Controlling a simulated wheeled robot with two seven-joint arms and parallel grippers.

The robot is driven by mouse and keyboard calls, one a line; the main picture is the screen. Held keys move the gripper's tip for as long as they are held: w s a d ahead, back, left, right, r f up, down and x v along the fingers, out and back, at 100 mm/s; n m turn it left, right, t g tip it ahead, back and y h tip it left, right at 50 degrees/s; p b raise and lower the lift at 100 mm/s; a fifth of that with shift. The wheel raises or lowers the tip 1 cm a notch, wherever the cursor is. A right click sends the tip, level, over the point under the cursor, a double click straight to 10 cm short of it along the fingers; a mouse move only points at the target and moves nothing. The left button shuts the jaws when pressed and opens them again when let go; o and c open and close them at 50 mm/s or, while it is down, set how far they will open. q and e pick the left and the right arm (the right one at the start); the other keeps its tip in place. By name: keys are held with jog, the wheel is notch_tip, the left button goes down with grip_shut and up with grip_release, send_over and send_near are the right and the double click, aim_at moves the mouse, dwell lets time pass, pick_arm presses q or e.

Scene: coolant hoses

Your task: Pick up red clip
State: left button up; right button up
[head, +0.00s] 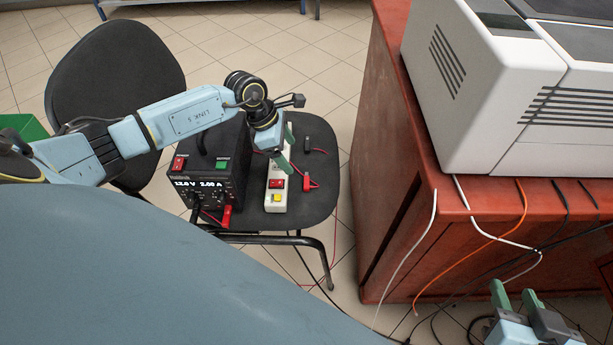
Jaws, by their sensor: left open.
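A small red clip (307,184) with a thin red lead lies on the black chair seat, just right of a white power strip (276,196). My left gripper (287,148) comes in from the left over the seat. Its green fingers are apart, with nothing visible between them. It is above and a little left of the red clip, not touching it. My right gripper (515,296) is at the bottom right, below the red desk edge, with its green fingers apart and empty.
A black power supply (210,168) with a lit display stands on the chair seat (318,205), left of the strip. A black clip (307,143) lies behind the red clip. A red wooden desk (385,150) with a large grey machine (480,85) and loose cables stands at right.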

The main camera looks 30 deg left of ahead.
pick_arm(q)
jog(key=b, duration=0.2)
send_over(307, 180)
jog(key=s+a, duration=0.2)
jog(key=f, duration=0.5)
jog(key=shift+w+a+f, duration=0.1)
jog(key=shift+w+f, duration=0.15)
jog(key=shift+f, duration=0.15)
jog(key=shift+w+f+b, duration=0.1)
jog(key=shift+f+b, duration=0.2)
jog(key=b+x, duration=0.1)
jog(key=x, duration=0.1)
jog(key=shift+f+b, duration=0.35)
jog(key=shift+b, duration=0.05)
jog(key=shift+b+x, duration=0.6)
jog(key=shift+x, duration=0.55)
pick_arm(e)
notch_tip(307, 180, up, 17)
jog(key=a+t+y, duration=0.2)
jog(key=t+y, duration=0.2)
jog(key=t, duration=0.9)
jog(key=shift+s+a+y, duration=0.3)
jog(key=shift+a+y, duration=0.05)
jog(key=shift+y, duration=0.05)
pick_arm(q)
jog(key=shift+r, duration=0.1)
pick_arm(e)
jog(key=shift+f, duration=0.1)
